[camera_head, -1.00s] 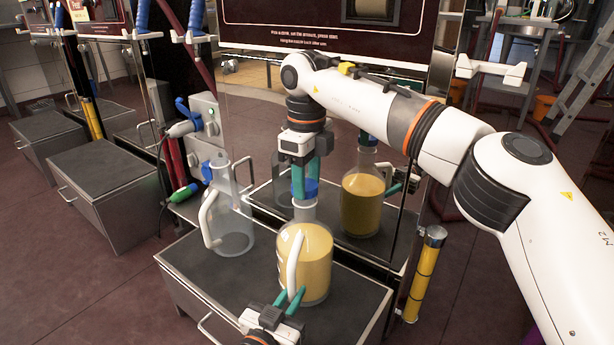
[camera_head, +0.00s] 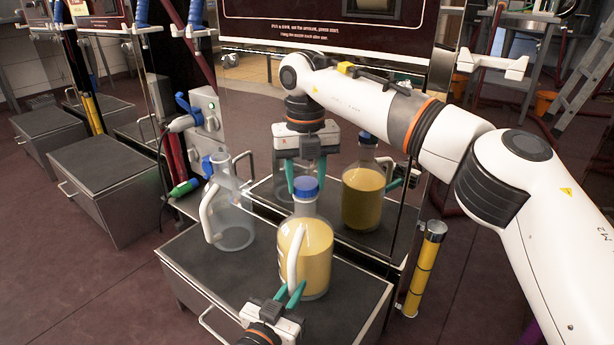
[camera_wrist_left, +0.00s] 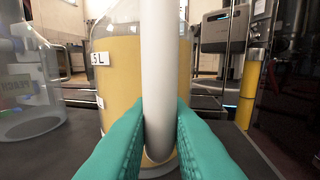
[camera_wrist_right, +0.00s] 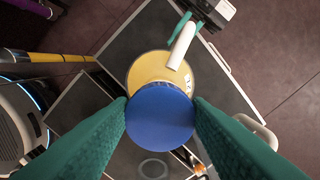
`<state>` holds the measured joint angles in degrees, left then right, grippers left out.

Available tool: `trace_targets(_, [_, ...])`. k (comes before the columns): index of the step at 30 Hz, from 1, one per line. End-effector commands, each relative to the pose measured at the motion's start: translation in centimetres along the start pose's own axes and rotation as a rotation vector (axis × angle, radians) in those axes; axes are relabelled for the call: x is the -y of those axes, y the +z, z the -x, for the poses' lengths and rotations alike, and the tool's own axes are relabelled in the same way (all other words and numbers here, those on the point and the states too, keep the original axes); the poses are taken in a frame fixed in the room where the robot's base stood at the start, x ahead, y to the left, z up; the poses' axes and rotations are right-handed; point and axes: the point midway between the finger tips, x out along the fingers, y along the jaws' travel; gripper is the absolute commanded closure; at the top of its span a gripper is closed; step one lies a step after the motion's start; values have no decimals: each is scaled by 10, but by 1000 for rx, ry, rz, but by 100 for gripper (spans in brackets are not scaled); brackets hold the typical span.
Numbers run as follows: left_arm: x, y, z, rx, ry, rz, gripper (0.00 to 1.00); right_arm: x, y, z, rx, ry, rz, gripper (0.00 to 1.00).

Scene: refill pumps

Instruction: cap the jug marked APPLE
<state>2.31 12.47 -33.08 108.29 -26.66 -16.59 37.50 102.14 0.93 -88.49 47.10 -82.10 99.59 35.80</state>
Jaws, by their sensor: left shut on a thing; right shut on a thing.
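A clear jug (camera_head: 319,250) of yellow liquid stands upright on the dark-topped stand. Its name marking is not readable; the left wrist view shows only "5 L" on the jug (camera_wrist_left: 111,85). A blue cap (camera_head: 306,188) sits at the top of its neck; whether it is screwed tight cannot be told. My right gripper (camera_head: 306,176) points down from above, its green fingers on both sides of the cap (camera_wrist_right: 160,117). My left gripper (camera_head: 290,293) is shut on the jug's white handle (camera_wrist_left: 158,60) from the front.
An empty clear jug (camera_head: 233,215) stands to the left, labelled PEACH in the left wrist view. A shiny panel behind reflects the filled jug (camera_head: 362,200). A hose with a green end (camera_head: 184,188) hangs at the left. A yellow post (camera_head: 424,270) stands right of the stand.

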Motion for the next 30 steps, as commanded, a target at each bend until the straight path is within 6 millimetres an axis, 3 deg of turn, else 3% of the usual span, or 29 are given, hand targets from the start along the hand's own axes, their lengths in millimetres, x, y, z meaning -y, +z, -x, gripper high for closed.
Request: trace_targets(30, [1,-1,0,-3,-1,0,100,4,-8,1,-3,-9,-2083,77])
